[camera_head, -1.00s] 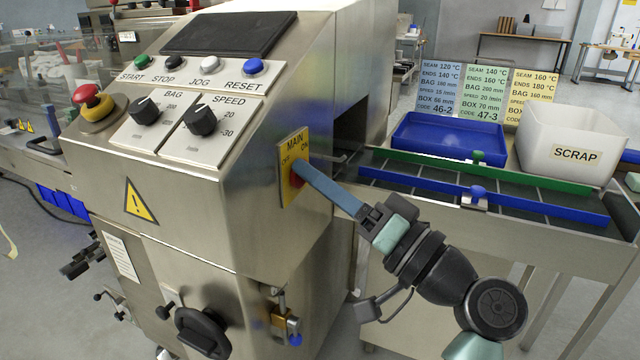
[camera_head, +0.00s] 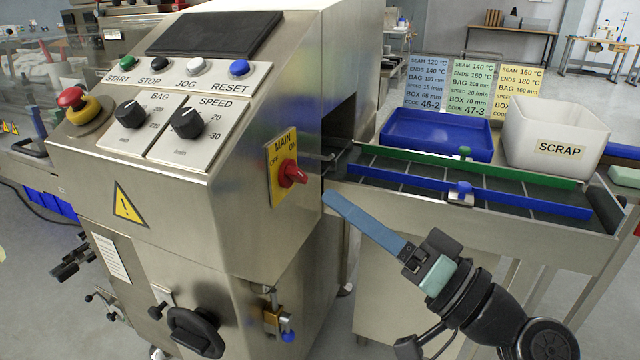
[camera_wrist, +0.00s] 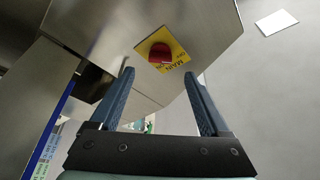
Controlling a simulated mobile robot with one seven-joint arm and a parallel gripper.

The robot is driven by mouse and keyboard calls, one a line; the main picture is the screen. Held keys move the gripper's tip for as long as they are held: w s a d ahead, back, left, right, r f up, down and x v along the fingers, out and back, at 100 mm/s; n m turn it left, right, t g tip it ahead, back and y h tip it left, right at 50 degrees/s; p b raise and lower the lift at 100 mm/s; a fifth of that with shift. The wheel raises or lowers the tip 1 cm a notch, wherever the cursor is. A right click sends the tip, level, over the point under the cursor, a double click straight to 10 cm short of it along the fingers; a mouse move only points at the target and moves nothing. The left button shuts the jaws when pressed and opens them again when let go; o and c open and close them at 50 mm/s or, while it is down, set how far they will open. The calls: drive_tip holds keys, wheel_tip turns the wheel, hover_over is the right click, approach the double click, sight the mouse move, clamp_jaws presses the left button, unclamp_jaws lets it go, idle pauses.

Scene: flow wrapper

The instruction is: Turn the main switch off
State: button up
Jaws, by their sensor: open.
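The main switch (camera_head: 290,173) is a red rotary knob on a yellow plate (camera_head: 276,190) marked MAIN, OFF and ON, on the side face of the machine. Its handle sticks out toward the right; I cannot tell for sure which mark it points to. My gripper (camera_head: 328,199) is to the right of and a little below the switch, apart from it, with nothing held. In the wrist view the red knob (camera_wrist: 159,53) lies just beyond the gap between my two spread blue fingers (camera_wrist: 158,73). Nothing hides the knob there.
The machine's control panel (camera_head: 185,110) has several buttons, two dials and a red emergency stop (camera_head: 72,97). To the right are the conveyor with its blue guide rail (camera_head: 400,181), a blue tray (camera_head: 437,136) and a white SCRAP bin (camera_head: 555,130). A padlock (camera_head: 272,318) hangs below.

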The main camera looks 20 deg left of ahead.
drive_tip(key=v, duration=0.6)
idle(0.3)
drive_tip(key=w+r+m+t+h, duration=0.2)
drive_tip(key=w+r+t+h, duration=0.4)
drive_tip(key=r+t+h, duration=0.3)
drive_tip(key=s+d+r+m+t+h+p, duration=0.1)
drive_tip(key=s+d+r+m+t+h, duration=0.1)
drive_tip(key=s+r+t+h, duration=0.7)
drive_tip(key=s+d+r+m+t+h+p, duration=0.1)
drive_tip(key=s+d+r+t+h, duration=0.15)
drive_tip(key=s+r, duration=0.65)
drive_tip(key=w+r+p, duration=0.3)
drive_tip(key=r+p, duration=2.9)
drive_tip(key=r, duration=0.3)
drive_tip(key=shift+w, duration=0.25)
